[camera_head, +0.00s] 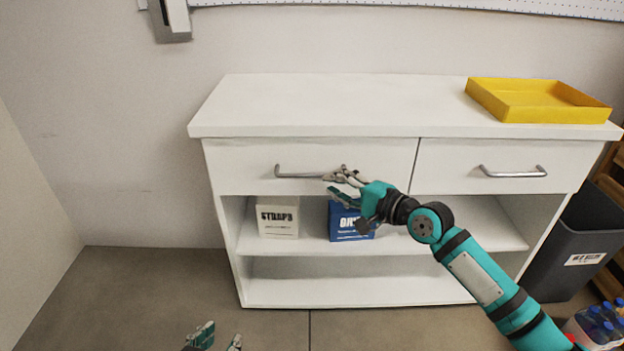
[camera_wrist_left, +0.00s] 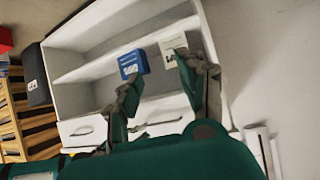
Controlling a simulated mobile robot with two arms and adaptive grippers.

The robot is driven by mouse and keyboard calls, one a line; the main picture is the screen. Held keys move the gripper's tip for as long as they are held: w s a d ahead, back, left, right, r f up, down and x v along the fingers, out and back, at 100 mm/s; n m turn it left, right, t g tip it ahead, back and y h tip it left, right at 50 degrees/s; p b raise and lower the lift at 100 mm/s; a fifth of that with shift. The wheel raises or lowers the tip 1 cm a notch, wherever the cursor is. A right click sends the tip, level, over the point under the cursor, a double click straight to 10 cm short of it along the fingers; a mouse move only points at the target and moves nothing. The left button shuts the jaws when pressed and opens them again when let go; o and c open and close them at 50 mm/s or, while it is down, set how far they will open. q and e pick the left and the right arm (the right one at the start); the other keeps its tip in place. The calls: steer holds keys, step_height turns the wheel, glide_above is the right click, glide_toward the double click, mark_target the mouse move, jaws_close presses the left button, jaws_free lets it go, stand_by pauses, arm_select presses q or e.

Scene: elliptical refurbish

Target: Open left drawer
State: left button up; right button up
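The left drawer (camera_head: 237,165) is a shut white front at the top left of the white cabinet (camera_head: 300,105), flush with it. Its metal bar handle (camera_head: 292,174) runs level across the middle. My right gripper (camera_head: 337,186) reaches in from the right, its fingers spread at the handle's right end; whether they touch it I cannot tell. My left gripper (camera_head: 213,338) is low at the bottom edge, well away from the drawer. In the left wrist view its two fingers (camera_wrist_left: 158,82) are wide apart and empty. The left drawer's handle (camera_wrist_left: 160,121) also shows there, with the cabinet inverted.
The right drawer (camera_head: 455,165) is shut. A white box (camera_head: 278,217) and a blue box (camera_head: 343,222) stand on the shelf below. A yellow tray (camera_head: 530,112) sits on top. A dark bin (camera_head: 570,250) stands at the right. The floor at left is clear.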

mark_target(312, 176)
steer(key=b+x, duration=0.2)
steer(key=x, duration=0.5)
steer(key=shift+w+f, duration=0.1)
arm_select(q)
steer(key=w+d+r+t+h, duration=0.1)
steer(key=w+r+t, duration=0.3)
steer(key=r, duration=0.5)
steer(key=shift+d+r+t+h, duration=0.2)
steer(key=shift+d+t+h, duration=0.2)
steer(key=shift+d+t, duration=0.6)
arm_select(e)
steer(key=shift+w+a, duration=0.2)
steer(key=shift+a, duration=0.05)
arm_select(q)
steer(key=shift+a, duration=0.25)
arm_select(e)
jaws_close()
